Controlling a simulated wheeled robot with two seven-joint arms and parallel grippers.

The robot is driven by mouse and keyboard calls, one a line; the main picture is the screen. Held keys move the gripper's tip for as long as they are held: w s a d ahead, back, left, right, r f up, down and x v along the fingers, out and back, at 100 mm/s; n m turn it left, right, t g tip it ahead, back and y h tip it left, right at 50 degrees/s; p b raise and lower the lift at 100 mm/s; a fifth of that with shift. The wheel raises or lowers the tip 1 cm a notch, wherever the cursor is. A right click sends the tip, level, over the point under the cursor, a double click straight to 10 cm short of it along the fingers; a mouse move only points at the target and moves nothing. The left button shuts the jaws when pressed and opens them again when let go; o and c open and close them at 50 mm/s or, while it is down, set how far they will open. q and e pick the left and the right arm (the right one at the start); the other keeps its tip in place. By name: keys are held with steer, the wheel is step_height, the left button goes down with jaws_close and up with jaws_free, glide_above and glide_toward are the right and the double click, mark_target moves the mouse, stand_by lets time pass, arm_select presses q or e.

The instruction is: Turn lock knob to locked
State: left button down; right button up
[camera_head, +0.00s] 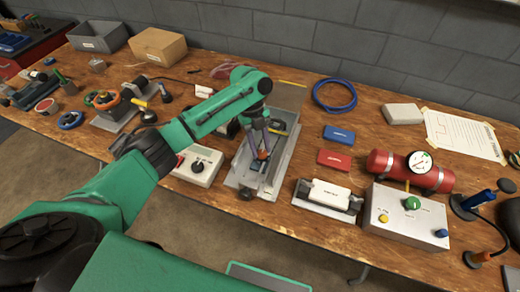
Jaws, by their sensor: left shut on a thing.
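My left gripper (264,145) reaches down into a long grey open-topped metal tray (288,160) near the middle of the bench. It is shut on a small part at its fingertips, where a bit of orange (262,155) shows; the fingers hide most of that part. A dark block (256,168) lies just below the fingertips in the tray. A round black knob (247,193) sits at the tray's front end. I cannot tell which part is the lock knob or how it is turned. My right gripper is not in view.
A white box with a black dial (197,167) stands left of the tray. Right of it are a white block in a holder (328,194), a red pad (334,159), a blue pad (339,134) and a grey control box (405,228) near a red cylinder (390,167).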

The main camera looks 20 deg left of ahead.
arm_select(q)
steer(key=shift+m, duration=0.5)
steer(key=shift+c, duration=2.3)
jaws_free()
steer(key=v, duration=1.4)
steer(key=shift+w+r+b, duration=0.25)
steer(key=shift+r+b, duration=0.1)
steer(key=shift+d, duration=0.1)
